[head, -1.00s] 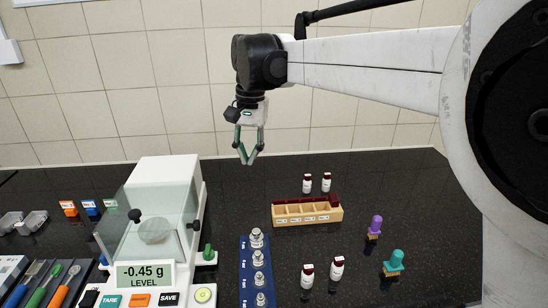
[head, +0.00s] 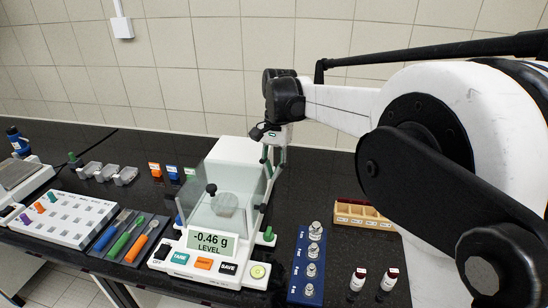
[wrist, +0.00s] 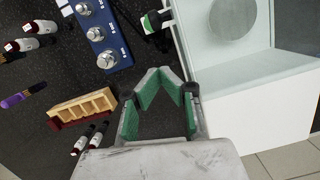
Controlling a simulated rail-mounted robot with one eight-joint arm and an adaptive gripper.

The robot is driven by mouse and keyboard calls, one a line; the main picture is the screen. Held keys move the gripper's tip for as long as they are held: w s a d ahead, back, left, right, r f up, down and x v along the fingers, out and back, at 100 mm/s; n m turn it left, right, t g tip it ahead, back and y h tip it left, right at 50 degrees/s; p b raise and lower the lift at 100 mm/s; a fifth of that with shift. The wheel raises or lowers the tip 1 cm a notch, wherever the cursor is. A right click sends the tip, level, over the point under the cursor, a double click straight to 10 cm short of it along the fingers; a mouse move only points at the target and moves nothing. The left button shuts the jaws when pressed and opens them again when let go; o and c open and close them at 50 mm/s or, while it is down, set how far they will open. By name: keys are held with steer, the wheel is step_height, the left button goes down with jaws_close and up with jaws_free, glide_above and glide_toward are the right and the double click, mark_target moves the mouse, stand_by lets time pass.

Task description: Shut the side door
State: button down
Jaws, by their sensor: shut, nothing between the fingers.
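The balance (head: 198,238) stands on the dark bench, a white unit with a clear glass chamber and a display reading -0.46 g. Its round pan (head: 227,203) shows inside the chamber and also in the wrist view (wrist: 232,16). A small dark knob (head: 262,207) sits on the right side, near the front. The side door's glass is too clear to tell how far it is open. My gripper (head: 273,171) is shut and empty, beside the balance's right side towards the back. In the wrist view its fingertips (wrist: 160,73) meet over the bench, apart from the balance.
A blue weight holder (head: 305,272) with several weights stands right of the balance. A wooden rack (head: 362,216) and red-capped vials (head: 357,280) lie further right. Tools on a tray (head: 127,236) are at left.

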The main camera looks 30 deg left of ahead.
steer(key=s+d+f+p, duration=0.1)
steer(key=s+f, duration=0.3)
steer(key=f, duration=0.1)
stand_by(0.4)
steer(key=shift+s+d+b, duration=0.2)
steer(key=shift+s+d, duration=0.1)
steer(key=shift+s, duration=0.35)
steer(key=shift+s+d+b, duration=0.25)
steer(key=shift+s, duration=0.45)
steer(key=shift+s+d+b, duration=0.2)
steer(key=shift+s+d, duration=0.1)
steer(key=shift+s, duration=0.35)
